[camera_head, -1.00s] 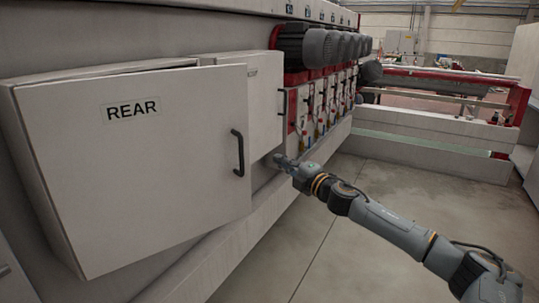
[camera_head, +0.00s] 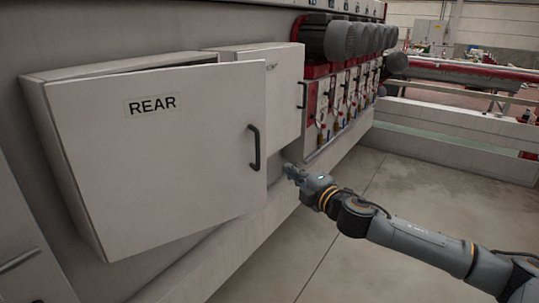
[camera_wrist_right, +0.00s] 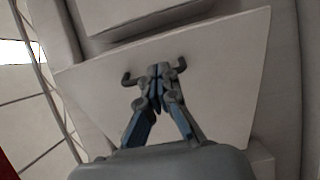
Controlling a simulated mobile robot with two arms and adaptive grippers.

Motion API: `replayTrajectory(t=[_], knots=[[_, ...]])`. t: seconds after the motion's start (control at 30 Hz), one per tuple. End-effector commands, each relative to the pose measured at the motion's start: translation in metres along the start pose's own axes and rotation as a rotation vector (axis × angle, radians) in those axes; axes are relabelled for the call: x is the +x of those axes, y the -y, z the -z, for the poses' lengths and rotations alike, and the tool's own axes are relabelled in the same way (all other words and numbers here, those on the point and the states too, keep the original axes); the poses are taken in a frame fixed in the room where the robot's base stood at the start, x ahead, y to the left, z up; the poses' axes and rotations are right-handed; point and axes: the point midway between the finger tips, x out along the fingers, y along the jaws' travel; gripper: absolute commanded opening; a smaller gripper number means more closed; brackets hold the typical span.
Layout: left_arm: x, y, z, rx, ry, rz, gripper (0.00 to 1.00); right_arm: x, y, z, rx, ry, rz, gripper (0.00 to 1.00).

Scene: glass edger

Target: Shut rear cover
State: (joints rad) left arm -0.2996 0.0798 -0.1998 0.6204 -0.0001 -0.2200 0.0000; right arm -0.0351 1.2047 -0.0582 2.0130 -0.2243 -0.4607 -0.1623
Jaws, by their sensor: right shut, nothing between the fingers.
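The rear cover (camera_head: 165,165) is a pale hinged door marked REAR on a wall box. It stands ajar, with a dark gap along its top edge. Its dark upright handle (camera_head: 254,147) is near its right edge. My right gripper (camera_head: 289,170) is shut and empty, just right of the cover's edge and a little lower than the handle in the head view. In the right wrist view the shut fingers (camera_wrist_right: 158,72) show in front of a pale panel (camera_wrist_right: 225,75); I cannot tell whether they touch it. My left gripper is not in view.
A second pale box (camera_head: 283,85) with a dark handle is behind the cover to the right. Several motors (camera_head: 340,38) line the machine beyond it. A pale ledge (camera_head: 235,245) runs below. The concrete floor (camera_head: 400,185) on the right is open.

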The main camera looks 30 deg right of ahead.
Motion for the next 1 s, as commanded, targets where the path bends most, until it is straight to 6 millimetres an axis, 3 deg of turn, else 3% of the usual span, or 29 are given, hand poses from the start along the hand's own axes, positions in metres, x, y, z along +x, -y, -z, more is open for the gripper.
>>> replayTrajectory(t=[0.7, 1.0], knots=[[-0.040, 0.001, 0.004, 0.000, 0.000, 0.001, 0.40, 0.091, -0.004, 0.002, 0.001, -0.001, -0.002, 0.00], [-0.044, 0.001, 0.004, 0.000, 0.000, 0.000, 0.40, 0.107, -0.001, 0.001, -0.001, -0.002, 0.000, 0.00]])
